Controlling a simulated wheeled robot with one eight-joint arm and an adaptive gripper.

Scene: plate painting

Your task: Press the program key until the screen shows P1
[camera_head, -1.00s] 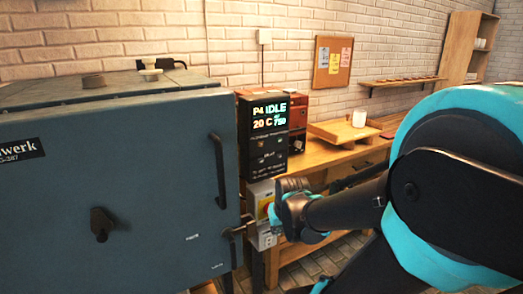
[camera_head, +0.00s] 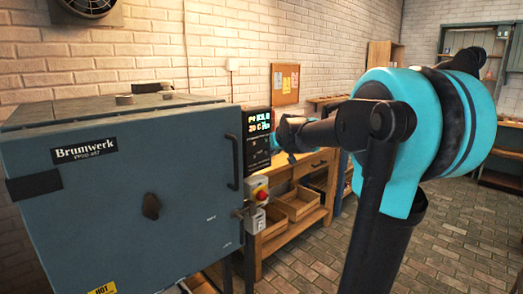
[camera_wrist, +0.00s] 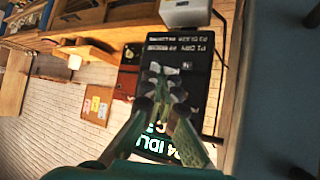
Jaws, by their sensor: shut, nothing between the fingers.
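The kiln's black control panel (camera_head: 257,145) is on the right side of the kiln, its lit screen (camera_head: 258,121) at the top. In the wrist view the screen (camera_wrist: 160,135) is rotated and partly covered by my fingers; it appears to read P4 IDLE. A printed program list (camera_wrist: 183,45) shows at the panel's other end, with P1 on one line. My gripper (camera_wrist: 168,78) is shut and empty, its fingertips over the panel's key area. The program key cannot be singled out, and contact cannot be told. In the head view my gripper (camera_head: 284,136) is just right of the panel.
The blue-grey kiln (camera_head: 120,190) fills the left, with a vertical door handle (camera_head: 233,162). A red and yellow switch box (camera_head: 259,190) is below the panel. A wooden bench (camera_head: 300,165) with open drawers stands behind. Brick floor (camera_head: 320,255) is clear at the right.

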